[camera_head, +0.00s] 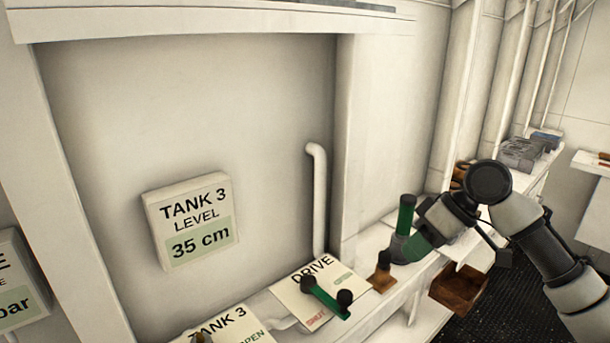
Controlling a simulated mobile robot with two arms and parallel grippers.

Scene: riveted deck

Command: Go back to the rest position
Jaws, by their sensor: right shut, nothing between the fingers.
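My right arm comes in from the right and bends down to the left. My right gripper (416,244) is at the far end of it, low over the pale ledge, and is shut with nothing held. Its fingertips are small and hard to make out against a green upright cylinder (406,214) with a dark top. I cannot tell whether the gripper touches that cylinder. My left gripper is not in view.
The ledge carries a DRIVE plate (318,272) with a green black-ended lever (325,300), a small brown block (382,277) and a TANK 3 plate (235,330). A TANK 3 level sign (190,220) reads 35 cm. A brown box (459,289) sits below the gripper.

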